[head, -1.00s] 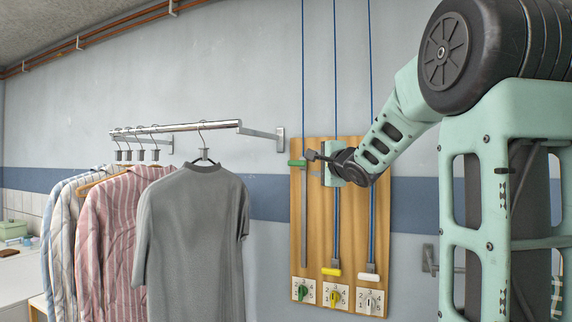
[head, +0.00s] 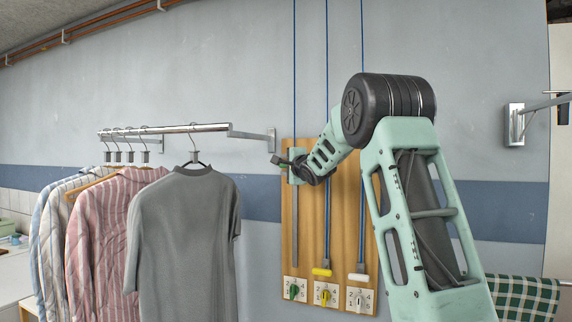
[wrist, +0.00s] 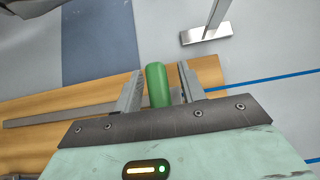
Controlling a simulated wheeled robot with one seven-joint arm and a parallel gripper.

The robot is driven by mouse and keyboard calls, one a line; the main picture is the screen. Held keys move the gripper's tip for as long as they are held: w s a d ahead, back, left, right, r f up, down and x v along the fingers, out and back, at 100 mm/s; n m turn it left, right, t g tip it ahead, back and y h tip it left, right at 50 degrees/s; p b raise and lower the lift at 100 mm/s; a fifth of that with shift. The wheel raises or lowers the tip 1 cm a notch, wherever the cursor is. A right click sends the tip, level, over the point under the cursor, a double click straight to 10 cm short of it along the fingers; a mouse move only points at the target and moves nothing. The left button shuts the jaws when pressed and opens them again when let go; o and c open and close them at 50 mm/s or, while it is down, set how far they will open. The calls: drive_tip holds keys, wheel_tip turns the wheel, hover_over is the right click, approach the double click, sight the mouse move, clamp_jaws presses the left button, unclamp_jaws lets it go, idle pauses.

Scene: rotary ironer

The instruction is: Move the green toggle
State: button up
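The green toggle (wrist: 156,85) is a small rounded bar at the top of the left slot of the wooden board. In the head view only a sliver of it (head: 283,164) shows beside my gripper (head: 279,161). In the wrist view my gripper (wrist: 160,88) is open, with one finger on each side of the green toggle. A narrow gap shows at the right finger; the left finger is very close, and I cannot tell if it touches. A grey strip (head: 295,230) runs down the board below the toggle.
The yellow handle (head: 321,272) and white handle (head: 359,277) hang low on blue cords. Numbered dials, the left one with a green knob (head: 294,290), sit at the board's bottom. Left of the wooden board (head: 287,215), a grey shirt (head: 185,235) hangs from a metal rail (head: 185,128).

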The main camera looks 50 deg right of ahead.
clamp_jaws()
wheel_tip(320, 180, down, 35)
drive_tip(key=b, duration=2)
drive_tip(key=shift+b, duration=0.4)
unclamp_jaws()
drive_tip(key=shift+r, duration=0.15)
